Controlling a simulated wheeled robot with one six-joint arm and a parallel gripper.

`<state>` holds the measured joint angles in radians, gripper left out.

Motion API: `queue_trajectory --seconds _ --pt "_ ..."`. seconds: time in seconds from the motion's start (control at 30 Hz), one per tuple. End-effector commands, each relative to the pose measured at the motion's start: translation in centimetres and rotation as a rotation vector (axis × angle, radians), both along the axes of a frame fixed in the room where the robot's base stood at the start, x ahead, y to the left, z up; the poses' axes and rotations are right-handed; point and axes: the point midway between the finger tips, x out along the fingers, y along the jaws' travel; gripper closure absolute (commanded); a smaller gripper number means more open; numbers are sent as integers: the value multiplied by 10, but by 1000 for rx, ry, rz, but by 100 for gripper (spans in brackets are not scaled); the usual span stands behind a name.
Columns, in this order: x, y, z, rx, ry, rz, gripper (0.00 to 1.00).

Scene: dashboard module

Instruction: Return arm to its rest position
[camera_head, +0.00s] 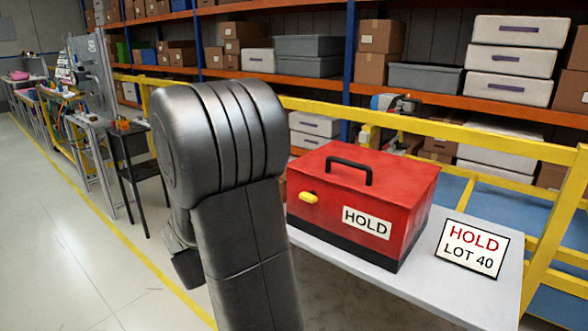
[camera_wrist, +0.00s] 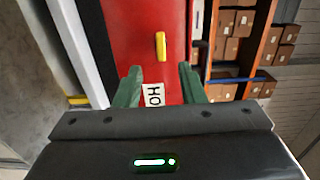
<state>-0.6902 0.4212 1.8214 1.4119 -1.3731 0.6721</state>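My arm rises large and dark in the middle of the head view, and my gripper is mostly hidden behind it there. In the wrist view my gripper (camera_wrist: 160,69) shows two green fingers spread apart with nothing between them. The camera faces the front of a red toolbox (camera_wrist: 118,35), with its yellow latch (camera_wrist: 160,46) and part of its HOLD label (camera_wrist: 153,95) beyond the fingers. In the head view the closed red toolbox (camera_head: 400,193) stands right of my arm on a grey table (camera_head: 415,284). The gap from fingers to toolbox is hard to tell.
A HOLD LOT 40 sign (camera_head: 472,249) is on the table right of the toolbox. A yellow rail (camera_head: 430,126) and shelves of boxes stand behind. A small black stand (camera_head: 140,169) is left of my arm. The floor at left (camera_head: 60,230) is clear.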

Motion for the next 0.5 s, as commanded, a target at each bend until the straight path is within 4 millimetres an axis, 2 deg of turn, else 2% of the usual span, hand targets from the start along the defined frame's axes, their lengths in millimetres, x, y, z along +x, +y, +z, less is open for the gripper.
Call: queue_trajectory --seconds 0.5 --pt "73 -54 0 0 0 -4 64"
